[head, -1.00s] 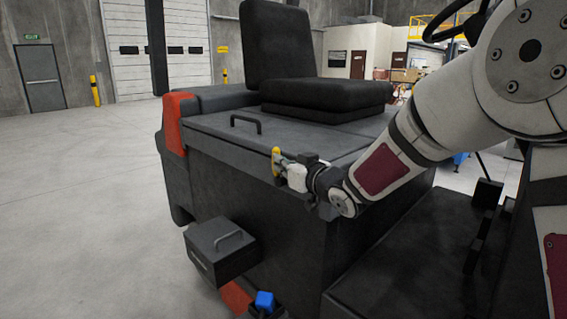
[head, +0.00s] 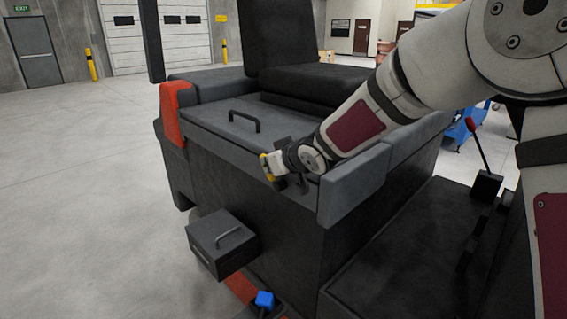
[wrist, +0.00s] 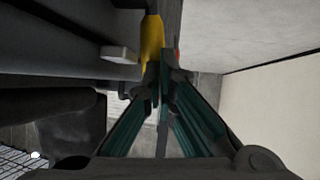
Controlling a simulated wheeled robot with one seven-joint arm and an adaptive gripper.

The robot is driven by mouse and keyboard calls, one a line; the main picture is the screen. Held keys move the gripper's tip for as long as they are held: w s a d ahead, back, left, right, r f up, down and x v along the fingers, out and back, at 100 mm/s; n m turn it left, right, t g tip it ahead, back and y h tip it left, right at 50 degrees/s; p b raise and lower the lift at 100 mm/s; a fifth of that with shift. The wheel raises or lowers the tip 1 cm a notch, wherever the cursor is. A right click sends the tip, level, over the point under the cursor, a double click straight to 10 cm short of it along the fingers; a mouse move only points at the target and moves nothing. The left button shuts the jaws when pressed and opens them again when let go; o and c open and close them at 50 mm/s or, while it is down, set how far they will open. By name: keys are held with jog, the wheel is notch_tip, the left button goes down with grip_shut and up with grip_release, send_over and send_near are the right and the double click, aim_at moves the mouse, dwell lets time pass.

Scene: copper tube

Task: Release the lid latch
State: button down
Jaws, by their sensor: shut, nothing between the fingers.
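A dark grey lid (head: 210,118) with a black bar handle (head: 244,120) lies flat on the vehicle's body in front of the seat. A yellow piece (head: 269,174), which looks like the latch, shows at the body's upper front edge by my gripper (head: 274,166). In the wrist view, the yellow piece (wrist: 152,38) stands just past the tips of my gripper (wrist: 163,78). The teal-lined fingers are together with nothing between them. I cannot tell whether the tips touch the yellow piece. The latch's mounting is hidden behind the fingers.
A black seat (head: 315,80) stands behind the lid. A grey padded block (head: 354,187) is right of my gripper. A dark box (head: 222,245) with a handle juts from the body's front. A blue piece (head: 264,299) sits low down. Open floor (head: 80,200) lies at left.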

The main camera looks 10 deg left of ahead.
jog(key=w+a+f+g+h, duration=0.3)
jog(key=a, duration=0.1)
jog(key=shift+w+a+f+b, duration=0.3)
jog(key=shift+w+f+b, duration=0.1)
jog(key=shift+b, duration=0.05)
dwell(1.1)
jog(key=shift+f, duration=0.1)
dwell(0.6)
